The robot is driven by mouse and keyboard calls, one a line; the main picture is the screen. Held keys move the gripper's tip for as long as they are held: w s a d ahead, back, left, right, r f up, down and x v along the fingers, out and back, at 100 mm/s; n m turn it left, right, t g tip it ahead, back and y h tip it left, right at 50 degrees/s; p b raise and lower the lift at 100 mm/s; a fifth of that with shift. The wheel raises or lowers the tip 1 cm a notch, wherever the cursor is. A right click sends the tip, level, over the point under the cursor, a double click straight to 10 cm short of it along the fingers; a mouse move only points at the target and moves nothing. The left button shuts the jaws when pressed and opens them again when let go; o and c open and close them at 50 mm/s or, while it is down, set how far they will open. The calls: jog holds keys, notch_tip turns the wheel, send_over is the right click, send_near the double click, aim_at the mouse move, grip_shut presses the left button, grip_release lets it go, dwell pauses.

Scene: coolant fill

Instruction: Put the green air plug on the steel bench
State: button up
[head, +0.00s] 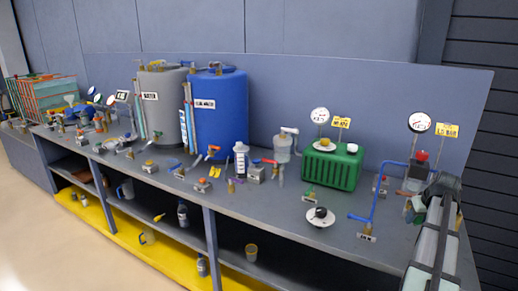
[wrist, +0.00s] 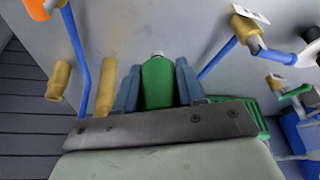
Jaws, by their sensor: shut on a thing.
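The green air plug (wrist: 158,84), with a small pale tip, is held between the two blue-grey fingers of my gripper (wrist: 157,78) in the wrist view. In the head view my gripper (head: 416,207) is at the right end of the steel bench (head: 265,215), beside the blue pipe, with a little green showing at its fingers. The bench top (wrist: 150,25) lies beyond the plug in the wrist view. I cannot tell whether the plug touches it. The plug's lower part is hidden behind the gripper body.
A blue pipe (head: 377,200) stands just left of my gripper. Brass cylinders (wrist: 106,88) lie close to the fingers. Some bare bench shows around the round knob.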

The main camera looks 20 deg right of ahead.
aim_at(396, 246)
jog(key=n, duration=0.1)
jog(key=w+n+y, duration=0.1)
jog(key=shift+a+r+n, duration=0.2)
jog(key=shift+a+n, duration=0.1)
jog(key=shift+n, duration=0.1)
jog(key=shift+s+a+r+n+g+y, duration=0.1)
jog(key=shift+a+n+y, duration=0.4)
jog(key=shift+n, duration=0.85)
jog(key=shift+s+a+f+n+g+y, duration=0.15)
jog(key=shift+a+n+y, duration=0.3)
jog(key=shift+n, duration=0.95)
jog(key=shift+s+a+r+n+g+y, duration=0.15)
jog(key=shift+a+n+y, duration=0.35)
jog(key=shift+n, duration=0.85)
jog(key=shift+d, duration=0.15)
jog(key=shift+f, duration=5)
jog(key=o, duration=0.8)
jog(key=shift+f, duration=0.1)
